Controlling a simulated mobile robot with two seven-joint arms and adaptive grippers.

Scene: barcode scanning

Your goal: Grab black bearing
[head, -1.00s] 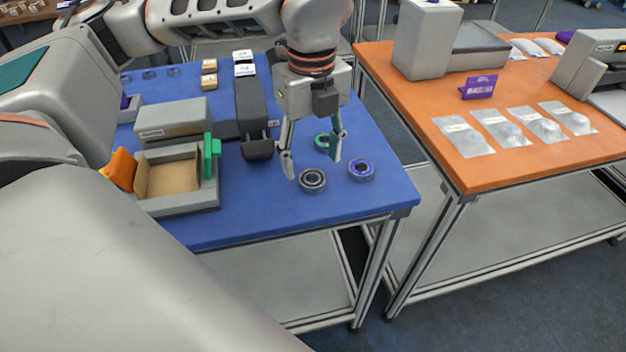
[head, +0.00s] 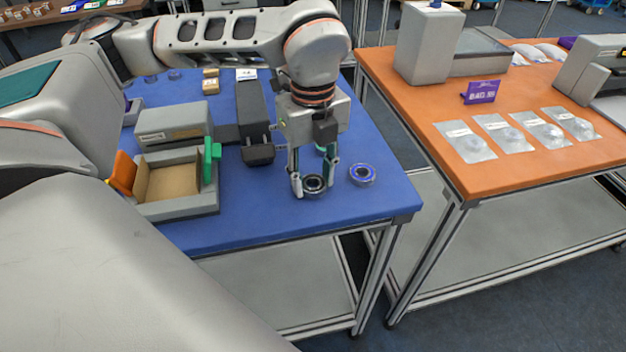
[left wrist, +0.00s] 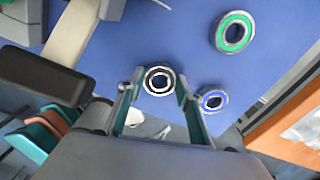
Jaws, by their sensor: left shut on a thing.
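The black bearing (head: 315,184) is near the front right of the blue table (head: 270,222), between the fingers of my left gripper (head: 313,188). The left gripper is shut on it, with a finger on each side. In the left wrist view the black bearing (left wrist: 159,81) lies between the fingertips (left wrist: 158,88). A blue-ringed bearing (head: 362,174) lies just to the right, apart from the fingers; it also shows in the left wrist view (left wrist: 213,100). A green-ringed bearing (left wrist: 234,32) shows in the left wrist view and is mostly hidden behind the gripper in the head view. My right gripper is not in view.
A grey box with a cardboard-lined tray (head: 172,184) stands left on the blue table. A black scanner-like device (head: 257,153) stands behind the gripper. An orange table (head: 475,180) with several clear bags is on the right.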

